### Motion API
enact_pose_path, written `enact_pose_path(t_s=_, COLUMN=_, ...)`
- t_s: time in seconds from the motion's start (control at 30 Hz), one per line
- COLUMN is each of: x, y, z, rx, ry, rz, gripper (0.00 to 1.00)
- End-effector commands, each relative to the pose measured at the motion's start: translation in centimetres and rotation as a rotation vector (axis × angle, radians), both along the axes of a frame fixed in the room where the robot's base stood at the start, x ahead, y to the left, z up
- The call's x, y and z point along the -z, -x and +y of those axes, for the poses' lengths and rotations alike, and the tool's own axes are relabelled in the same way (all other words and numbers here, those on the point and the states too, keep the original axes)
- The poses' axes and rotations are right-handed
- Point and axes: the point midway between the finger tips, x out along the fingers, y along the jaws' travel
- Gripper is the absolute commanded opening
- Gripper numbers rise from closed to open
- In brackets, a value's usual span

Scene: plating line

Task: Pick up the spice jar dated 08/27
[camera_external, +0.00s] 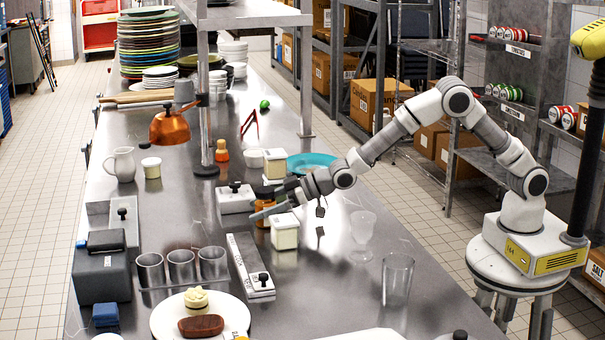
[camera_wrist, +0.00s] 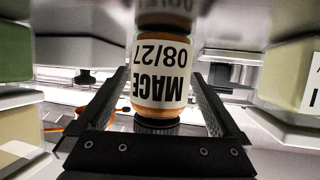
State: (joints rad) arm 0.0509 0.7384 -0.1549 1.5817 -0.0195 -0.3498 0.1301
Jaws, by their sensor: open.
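The spice jar (camera_wrist: 160,80) has an orange body, a dark lid and a white label reading MACE 08/27; it appears upside down in the wrist view. It stands between the two fingers of my gripper (camera_wrist: 157,100), which is open, with a finger on each side. I cannot tell whether either finger touches it. In the external view my gripper (camera_external: 272,208) is low over the steel counter, and the orange jar (camera_external: 263,221) is partly hidden behind it and a white-lidded tub. A second labelled shape above the jar in the wrist view may be its reflection.
A pale tub with a white lid (camera_external: 285,238) stands close in front of my gripper, another (camera_external: 275,165) behind it. Pale tubs flank the jar in the wrist view, right (camera_wrist: 290,85) and left (camera_wrist: 15,100). Glasses (camera_external: 397,280) stand at the counter's right.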

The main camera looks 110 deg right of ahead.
Motion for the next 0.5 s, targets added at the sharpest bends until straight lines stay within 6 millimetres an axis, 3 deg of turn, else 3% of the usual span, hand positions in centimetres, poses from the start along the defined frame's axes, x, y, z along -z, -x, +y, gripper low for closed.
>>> enact_pose_path(t_s=0.2, x=0.7, y=-1.5, z=-0.4, rx=0.001, ry=0.001, rz=0.001, gripper=1.00)
enact_pose_path(t_s=0.47, x=0.7, y=-1.6, z=-0.4, rx=0.001, ry=0.001, rz=0.001, gripper=1.00)
enact_pose_path(t_s=0.5, x=0.7, y=-1.6, z=-0.4, rx=0.001, ry=0.001, rz=0.001, gripper=0.93)
